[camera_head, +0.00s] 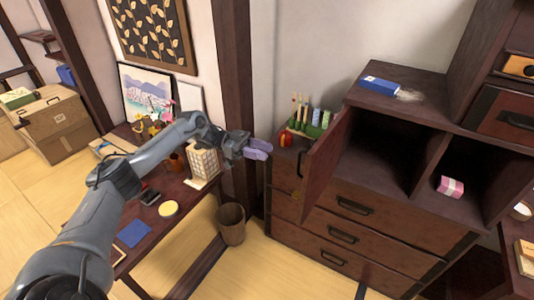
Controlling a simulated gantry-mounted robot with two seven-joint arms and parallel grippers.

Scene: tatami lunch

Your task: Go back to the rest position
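My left arm reaches in from the lower left over the low table. My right gripper is not in view.
A dark wooden cabinet (340,222) stands right, its small door (326,166) swung open near my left gripper. A blue box (380,84) lies on top, a pink item (450,187) inside. A lamp (204,163) stands on the table. A bin (231,225) stands on the floor.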

